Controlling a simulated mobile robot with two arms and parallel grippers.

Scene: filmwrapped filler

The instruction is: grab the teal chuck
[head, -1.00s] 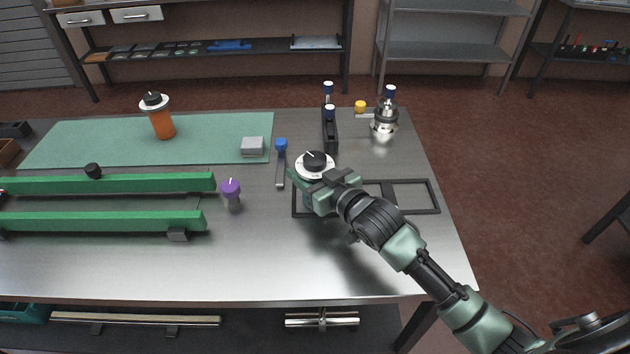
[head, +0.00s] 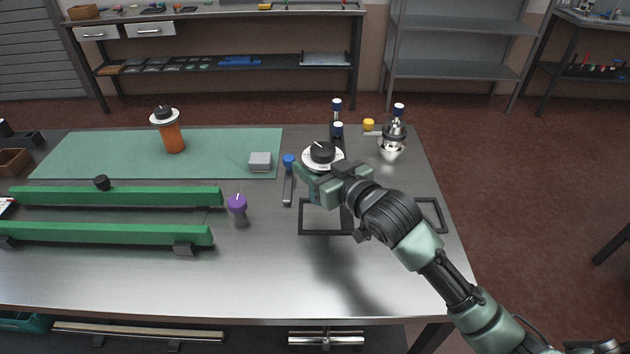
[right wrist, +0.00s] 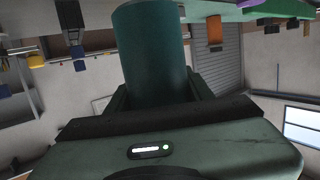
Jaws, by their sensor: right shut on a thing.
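The teal chuck has a white disc and a black knob on top (head: 322,153); its teal cylindrical body fills the top middle of the right wrist view (right wrist: 153,50). My right gripper (head: 318,186) is shut on the chuck's body and holds it upright. The chuck is above the left part of a black two-opening frame (head: 325,233) on the metal table, and appears clear of it. The gripper and my forearm hide part of the frame. My left gripper is not in view.
Green rails (head: 110,234) lie farther left. An orange chuck (head: 172,138) stands on the green mat (head: 90,158). A silver chuck (head: 392,145) is behind right. The table's front is clear.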

